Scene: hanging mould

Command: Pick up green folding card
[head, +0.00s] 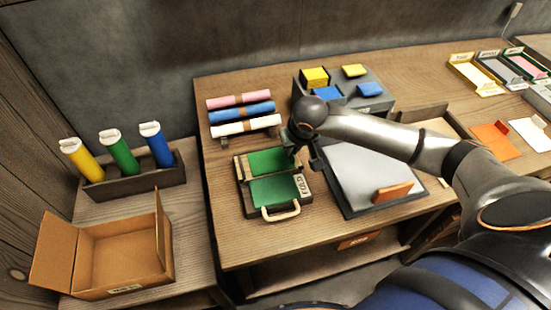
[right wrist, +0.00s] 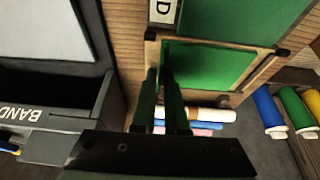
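The green folding card (head: 275,190) lies open on a wooden fold board (head: 249,203) with a light handle at its front. The card has two green panels, and it shows large in the right wrist view (right wrist: 215,66). My right gripper (head: 297,152) is at the far right edge of the card, by the upper panel, pointing down. In the right wrist view its two fingers (right wrist: 160,76) are a narrow gap apart, with the tips over the card. I see nothing held between them. Whether they touch the card I cannot tell. My left gripper is out of view.
Pink, blue and white rolls (head: 243,108) lie behind the board. A grey tray (head: 347,185) with an orange piece stands right of it. A grey block (head: 374,106) holds yellow and blue pieces. An open cardboard box (head: 122,254) stands on the lower left table.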

